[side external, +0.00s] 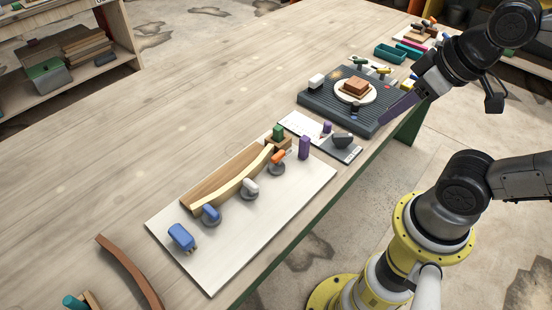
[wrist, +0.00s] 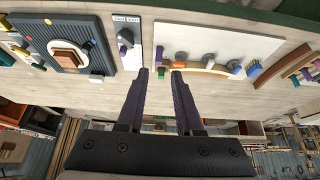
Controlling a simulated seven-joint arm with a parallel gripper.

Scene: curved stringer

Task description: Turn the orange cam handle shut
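The orange cam handle (side external: 278,156) sits on a round grey base near the far end of the white board (side external: 215,265), beside a curved pale wooden strip (side external: 235,183). It also shows in the wrist view (wrist: 181,56), small, beyond the right fingertip. A white-grey cam handle (side external: 250,186) and a blue cam handle (side external: 210,213) stand along the same strip. My gripper (wrist: 160,72) has two dark purple fingers, apart, with nothing between them. In the side view the fingers (side external: 398,106) are raised near the grey ridged plate, well away from the orange handle.
The ridged plate (side external: 325,103) carries a dish and small items.

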